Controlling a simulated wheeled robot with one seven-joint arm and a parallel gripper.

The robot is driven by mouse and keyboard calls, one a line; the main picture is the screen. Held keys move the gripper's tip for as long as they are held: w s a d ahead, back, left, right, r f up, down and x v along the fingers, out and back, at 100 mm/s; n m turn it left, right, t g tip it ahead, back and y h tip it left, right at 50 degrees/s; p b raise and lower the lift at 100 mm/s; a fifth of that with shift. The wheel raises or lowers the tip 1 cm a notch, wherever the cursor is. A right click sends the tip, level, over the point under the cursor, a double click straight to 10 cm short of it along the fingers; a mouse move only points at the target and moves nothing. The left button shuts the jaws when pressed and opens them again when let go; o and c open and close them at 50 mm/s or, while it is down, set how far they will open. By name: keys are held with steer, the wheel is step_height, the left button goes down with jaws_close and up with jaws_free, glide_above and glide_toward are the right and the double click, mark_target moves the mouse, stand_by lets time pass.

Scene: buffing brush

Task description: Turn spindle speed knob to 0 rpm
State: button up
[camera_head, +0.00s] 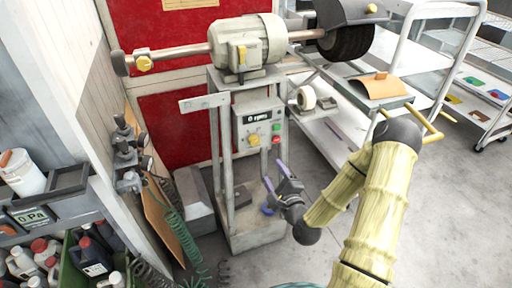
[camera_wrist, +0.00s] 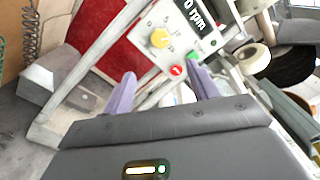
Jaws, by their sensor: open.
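The spindle speed knob is a yellow round knob (camera_head: 254,140) on the grey control box (camera_head: 240,122) of the buffing machine. It also shows in the wrist view (camera_wrist: 159,38), with scale marks around it. The display above it (camera_head: 259,118) reads 0 rpm. A red button (camera_head: 276,140) and a green button (camera_head: 276,127) sit to the knob's right. My gripper (camera_head: 273,187) is open and empty, with purple fingers. It is below and in front of the control box, apart from the knob. In the wrist view, the knob lies beyond and between the fingertips (camera_wrist: 160,82).
The motor (camera_head: 245,48) and its shaft with a dark wheel stand above the box. A white cart (camera_head: 345,140) is at the right. Bottles in bins (camera_head: 90,258), hoses and a wooden board (camera_head: 168,222) are at the left. Grey floor is clear near the machine's front right.

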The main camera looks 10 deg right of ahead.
mark_target(255, 142)
steer(key=w, duration=0.5)
steer(key=w+a, duration=0.1)
steer(key=w, duration=0.4)
steer(key=w+a, duration=0.1)
steer(key=w, duration=0.4)
steer(key=shift+w+a, duration=0.25)
steer(key=shift+w, duration=0.1)
steer(key=shift+c, duration=0.2)
steer(key=c, duration=1)
